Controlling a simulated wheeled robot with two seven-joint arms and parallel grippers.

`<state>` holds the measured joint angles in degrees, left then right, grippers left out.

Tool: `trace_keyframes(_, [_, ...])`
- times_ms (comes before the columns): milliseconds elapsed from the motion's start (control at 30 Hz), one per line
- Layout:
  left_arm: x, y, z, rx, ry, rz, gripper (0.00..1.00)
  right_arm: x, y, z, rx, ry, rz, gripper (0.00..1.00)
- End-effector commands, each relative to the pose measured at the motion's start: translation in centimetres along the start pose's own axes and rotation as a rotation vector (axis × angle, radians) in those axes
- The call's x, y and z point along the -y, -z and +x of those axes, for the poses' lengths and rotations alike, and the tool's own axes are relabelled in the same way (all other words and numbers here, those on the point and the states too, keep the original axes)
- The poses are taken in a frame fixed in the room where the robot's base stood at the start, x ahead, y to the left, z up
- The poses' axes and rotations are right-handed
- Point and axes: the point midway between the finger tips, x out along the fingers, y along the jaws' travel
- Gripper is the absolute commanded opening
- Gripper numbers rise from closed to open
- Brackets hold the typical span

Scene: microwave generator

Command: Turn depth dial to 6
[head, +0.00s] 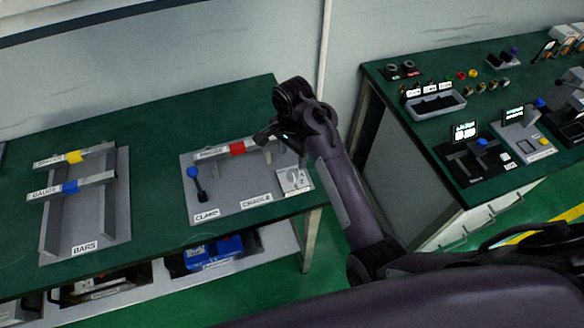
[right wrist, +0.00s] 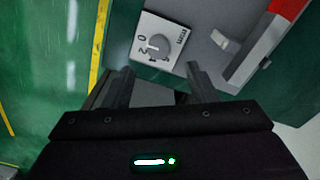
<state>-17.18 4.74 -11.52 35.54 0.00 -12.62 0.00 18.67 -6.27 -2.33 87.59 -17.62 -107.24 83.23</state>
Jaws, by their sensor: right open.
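The depth dial (right wrist: 158,45) is a grey round knob on a white plate (right wrist: 175,30) with printed numbers, of which 0 and 2 are the clearest. Its exact setting is too small to tell. In the head view the dial plate (head: 294,181) sits at the right front corner of the grey cradle panel (head: 225,207). My right gripper (right wrist: 160,84) is open and empty, its two fingers apart. In the right wrist view the dial lies beyond the fingertips, not between them. In the head view the right gripper (head: 264,136) is above the panel, behind the dial. My left gripper is not in view.
A bar with a red band (head: 237,148) lies across the cradle, close to my right gripper. A blue-knobbed clamp lever (head: 194,180) stands at its left. A bar rack (head: 85,215) is farther left. A second green bench (head: 450,110) with several parts is at the right.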

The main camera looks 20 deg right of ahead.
Motion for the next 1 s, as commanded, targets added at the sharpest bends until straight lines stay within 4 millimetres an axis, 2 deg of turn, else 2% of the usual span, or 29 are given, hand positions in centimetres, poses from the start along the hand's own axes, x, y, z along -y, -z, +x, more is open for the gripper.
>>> trace_keyframes(133, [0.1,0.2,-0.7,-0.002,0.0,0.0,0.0,-0.1,0.1,1.3,0.0,-0.008,0.007,0.52])
trace_keyframes(500, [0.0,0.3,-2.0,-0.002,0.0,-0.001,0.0,-0.1,0.0,6.8,0.0,-0.005,0.004,0.52])
trace_keyframes(633, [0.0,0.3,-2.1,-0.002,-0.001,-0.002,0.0,-0.1,0.0,7.5,0.0,-0.004,0.005,0.52])
trace_keyframes(867, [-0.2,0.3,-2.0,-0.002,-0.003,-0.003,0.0,0.0,0.0,7.7,0.0,-0.002,0.004,0.52])
trace_keyframes(1000, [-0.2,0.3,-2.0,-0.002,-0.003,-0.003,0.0,0.0,0.0,7.7,0.0,-0.002,0.004,0.36])
